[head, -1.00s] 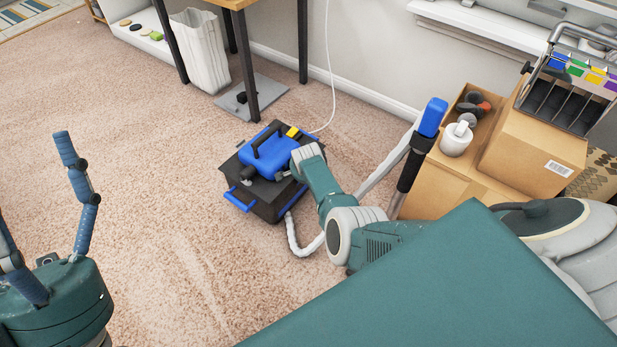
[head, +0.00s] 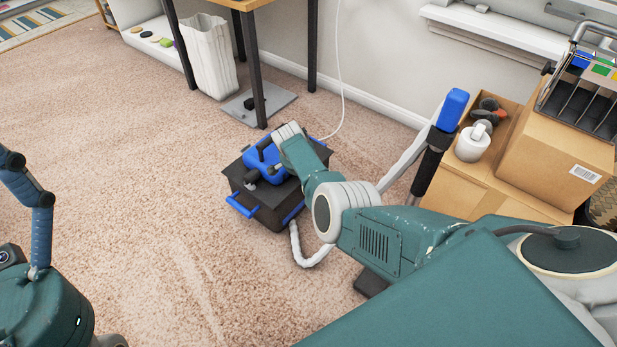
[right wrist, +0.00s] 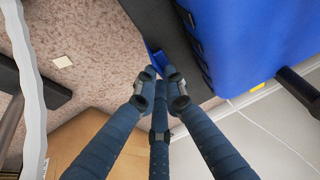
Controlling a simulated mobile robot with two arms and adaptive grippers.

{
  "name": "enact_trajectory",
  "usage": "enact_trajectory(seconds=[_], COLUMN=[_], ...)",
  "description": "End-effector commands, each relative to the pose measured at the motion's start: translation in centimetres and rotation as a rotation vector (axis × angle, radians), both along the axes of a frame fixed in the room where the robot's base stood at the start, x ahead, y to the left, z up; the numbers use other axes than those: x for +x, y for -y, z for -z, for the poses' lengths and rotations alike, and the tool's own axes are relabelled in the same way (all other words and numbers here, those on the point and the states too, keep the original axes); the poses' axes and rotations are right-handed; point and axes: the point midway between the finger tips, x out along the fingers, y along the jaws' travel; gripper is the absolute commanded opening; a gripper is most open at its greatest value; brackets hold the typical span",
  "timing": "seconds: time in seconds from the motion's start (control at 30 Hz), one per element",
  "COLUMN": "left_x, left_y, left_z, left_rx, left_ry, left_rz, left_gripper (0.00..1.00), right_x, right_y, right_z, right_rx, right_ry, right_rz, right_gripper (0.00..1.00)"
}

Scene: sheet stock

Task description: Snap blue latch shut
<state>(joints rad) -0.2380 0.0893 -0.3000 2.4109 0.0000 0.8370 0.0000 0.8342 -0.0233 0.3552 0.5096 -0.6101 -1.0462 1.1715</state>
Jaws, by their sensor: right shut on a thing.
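A black box-shaped machine with a blue top (head: 262,160) stands on the carpet in the head view, with blue latches or clips (head: 242,206) low on its side. In the right wrist view, a blue latch (right wrist: 155,58) sticks out beside the dark body (right wrist: 168,30). My right gripper (right wrist: 158,77) is shut on the latch with its fingertips together. In the head view my right forearm and wrist cover part of the machine and hide those fingertips. My left gripper (head: 30,185) is at the far left, partly cut off, away from the machine.
A table leg (head: 250,70) and a white bin (head: 207,58) stand behind. Cardboard boxes (head: 550,140), a blue-topped black handle (head: 440,130) and a grey hose (head: 297,245) are nearby. Carpet to the left is clear.

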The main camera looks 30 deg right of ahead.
Motion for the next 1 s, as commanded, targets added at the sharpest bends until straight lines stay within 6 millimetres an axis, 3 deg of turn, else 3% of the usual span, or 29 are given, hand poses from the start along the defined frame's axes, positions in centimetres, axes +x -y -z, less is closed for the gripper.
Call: enact_trajectory(seconds=[0.2, 0.23, 0.3, 0.77, 1.0], left_x=[0.0, 0.0, 0.0, 0.1, 0.1], left_y=[0.0, 0.0, 0.0, 0.0, 0.0], left_z=[0.0, 0.0, 0.0, 0.0, 0.0], left_rx=[0.0, 0.0, 0.0, 0.001, 0.001], left_ry=[0.003, 0.003, 0.003, 0.0, 0.001], left_rz=[0.0, 0.0, 0.0, -0.001, 0.0], left_gripper=[1.0, 1.0, 1.0, 1.0, 1.0], right_x=[0.6, 0.6, 0.6, 0.4, 0.2], right_y=[-0.1, -0.1, -0.1, -0.2, -0.7], right_z=[-0.3, -0.3, -0.3, -0.2, -1.4], right_rx=[0.003, 0.003, 0.004, 0.003, 0.001], right_ry=[0.017, 0.017, 0.017, 0.011, 0.013], right_rz=[0.0, 0.0, 0.0, -0.001, -0.001], right_gripper=[0.0, 0.15, 0.28, 0.28, 0.28])
